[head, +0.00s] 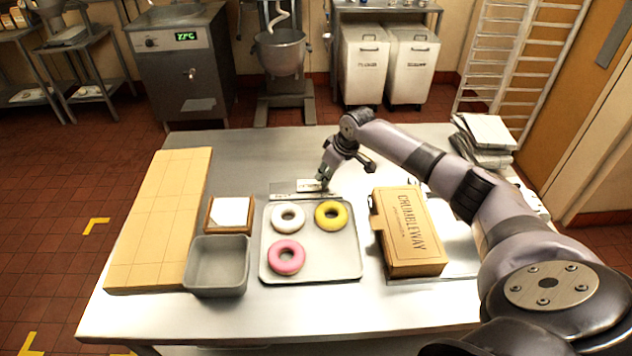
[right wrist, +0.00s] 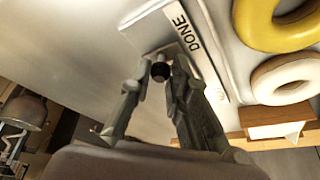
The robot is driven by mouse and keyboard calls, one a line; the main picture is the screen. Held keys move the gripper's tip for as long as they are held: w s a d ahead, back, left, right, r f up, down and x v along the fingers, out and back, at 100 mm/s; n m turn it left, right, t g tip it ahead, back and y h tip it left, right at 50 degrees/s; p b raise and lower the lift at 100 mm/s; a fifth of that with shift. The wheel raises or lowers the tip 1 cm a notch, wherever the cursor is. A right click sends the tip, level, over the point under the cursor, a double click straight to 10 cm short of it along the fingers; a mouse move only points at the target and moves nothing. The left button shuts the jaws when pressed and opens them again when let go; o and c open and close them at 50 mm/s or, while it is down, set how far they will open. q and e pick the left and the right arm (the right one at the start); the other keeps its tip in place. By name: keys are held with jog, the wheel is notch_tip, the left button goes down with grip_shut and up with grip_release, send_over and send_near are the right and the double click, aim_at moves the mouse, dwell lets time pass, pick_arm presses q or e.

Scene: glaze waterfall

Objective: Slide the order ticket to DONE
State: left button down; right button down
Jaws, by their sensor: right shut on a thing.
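A flat rail plate (head: 284,188) lies on the steel table just behind the donut tray. In the right wrist view a pale strip on it bears the word DONE (right wrist: 187,30). My right gripper (head: 323,183) reaches down at the right part of this plate. In the right wrist view its fingers (right wrist: 158,78) are shut on a small dark round knob (right wrist: 160,71), next to the DONE lettering. I cannot clearly make out the order ticket itself; the fingers and arm hide part of the plate. My left gripper is out of view.
The grey tray (head: 312,270) holds white, yellow and pink donuts. A grey bin (head: 217,266), a wooden holder with white paper (head: 231,212) and a wooden board (head: 160,220) are on the left.

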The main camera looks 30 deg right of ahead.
jog(key=shift+s+d, duration=0.3)
jog(key=shift+d, duration=0.25)
jog(key=shift+s+d, duration=0.3)
jog(key=shift+d, duration=0.2)
jog(key=shift+s+d+p, duration=0.3)
jog(key=shift+d, duration=0.3)
jog(key=c, duration=1.9)
grip_release()
jog(key=shift+c, duration=0.2)
jog(key=shift+o, duration=1.3)
jog(key=shift+s, duration=0.1)
jog(key=shift+o, duration=1)
jog(key=shift+s+d, duration=0.1)
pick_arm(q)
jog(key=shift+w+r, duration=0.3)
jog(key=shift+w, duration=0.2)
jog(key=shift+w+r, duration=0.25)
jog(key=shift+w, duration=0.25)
